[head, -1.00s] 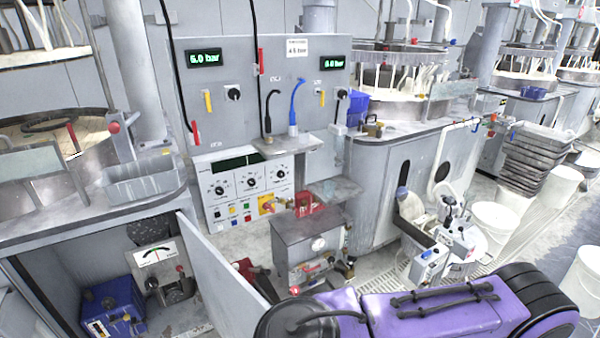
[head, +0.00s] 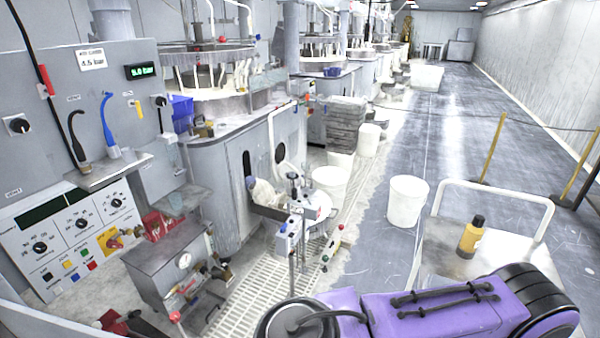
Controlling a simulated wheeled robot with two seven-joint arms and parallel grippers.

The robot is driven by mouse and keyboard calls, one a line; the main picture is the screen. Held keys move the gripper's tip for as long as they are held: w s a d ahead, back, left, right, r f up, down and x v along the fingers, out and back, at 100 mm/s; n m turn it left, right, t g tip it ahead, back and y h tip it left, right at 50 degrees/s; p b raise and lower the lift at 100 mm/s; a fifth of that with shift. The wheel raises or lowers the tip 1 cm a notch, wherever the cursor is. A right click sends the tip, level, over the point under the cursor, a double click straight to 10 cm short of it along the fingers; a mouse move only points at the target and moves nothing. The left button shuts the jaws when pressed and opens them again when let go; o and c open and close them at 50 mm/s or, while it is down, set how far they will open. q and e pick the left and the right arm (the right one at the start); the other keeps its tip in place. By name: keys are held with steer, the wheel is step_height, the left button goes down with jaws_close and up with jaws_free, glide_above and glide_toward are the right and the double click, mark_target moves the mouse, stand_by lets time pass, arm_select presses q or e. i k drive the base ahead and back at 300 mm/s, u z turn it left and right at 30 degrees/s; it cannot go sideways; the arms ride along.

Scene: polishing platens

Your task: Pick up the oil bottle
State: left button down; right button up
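An amber oil bottle (head: 470,240) with a dark cap stands upright on the top of a white cart (head: 440,245) at the right of the head view. Nothing of mine touches it. A purple and black part of my own body crosses the bottom right of the view, in front of the cart. It hides the cart's near side. Neither of my grippers is in view.
A white bucket (head: 406,202) stands on the floor just left of the cart. Yellow posts (head: 493,147) stand behind it at the right. A grey metal cabinet (head: 172,255) and polishing machines line the left. The aisle floor (head: 440,120) beyond is mostly clear.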

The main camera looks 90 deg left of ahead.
mark_target(474, 230)
steer(key=z, duration=0.65)
steer(key=i, duration=0.25)
steer(key=z, duration=4.3)
steer(key=k, duration=0.7)
steer(key=z, duration=1.25)
